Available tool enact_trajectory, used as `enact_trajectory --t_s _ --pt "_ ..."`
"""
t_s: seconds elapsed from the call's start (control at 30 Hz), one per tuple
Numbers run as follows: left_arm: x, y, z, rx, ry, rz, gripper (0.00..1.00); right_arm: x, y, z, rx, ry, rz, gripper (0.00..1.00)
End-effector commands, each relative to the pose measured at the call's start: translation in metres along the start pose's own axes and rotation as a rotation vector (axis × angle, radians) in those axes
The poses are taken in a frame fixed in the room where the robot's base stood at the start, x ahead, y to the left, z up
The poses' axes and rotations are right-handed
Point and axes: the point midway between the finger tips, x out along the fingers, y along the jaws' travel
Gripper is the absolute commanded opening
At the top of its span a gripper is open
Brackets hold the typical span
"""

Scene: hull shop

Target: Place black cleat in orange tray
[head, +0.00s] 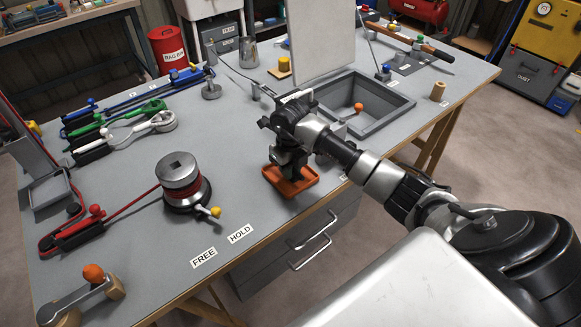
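The orange tray (291,190) lies on the grey bench near its front edge. My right gripper (289,168) reaches in from the right and points down, low over the tray, hiding much of its inside. Dark shapes show at its fingertips, but I cannot tell a black cleat from the dark fingers, nor whether they are open or shut. I cannot make out the black cleat for certain anywhere. My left gripper is not in view.
A grey sunken bin (365,128) with an orange ball-topped piece is right of the tray. A pale upright panel (318,40) stands behind. A winch (181,178) stands to the left, with coloured ropes and clutches (120,135) beyond. FREE and HOLD labels mark clear bench in front.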

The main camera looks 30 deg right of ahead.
Motion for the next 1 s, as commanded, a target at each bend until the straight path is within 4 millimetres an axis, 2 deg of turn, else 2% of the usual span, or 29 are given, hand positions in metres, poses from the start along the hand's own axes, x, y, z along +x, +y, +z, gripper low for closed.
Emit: enact_trajectory --t_s 0.03,0.13,0.17,0.4,0.53,0.67,1.0 --pt "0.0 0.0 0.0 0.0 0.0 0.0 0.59 0.0 0.0 0.0 0.0 0.0 0.0 0.27" --pt "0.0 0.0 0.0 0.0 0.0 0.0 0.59 0.0 0.0 0.0 0.0 0.0 0.0 0.42" --pt "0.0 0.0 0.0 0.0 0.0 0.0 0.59 0.0 0.0 0.0 0.0 0.0 0.0 0.43" --pt "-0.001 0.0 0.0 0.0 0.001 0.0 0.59 -0.001 0.0 0.0 0.0 0.0 0.0 0.43" --pt "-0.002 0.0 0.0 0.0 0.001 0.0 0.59 -0.009 -0.001 0.001 0.0 -0.002 -0.001 0.43" --pt "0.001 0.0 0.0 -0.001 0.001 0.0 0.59 -0.031 -0.001 0.001 0.0 -0.004 -0.003 0.43" --pt "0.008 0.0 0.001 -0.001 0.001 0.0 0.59 -0.101 -0.001 0.001 0.001 -0.004 -0.001 0.43"
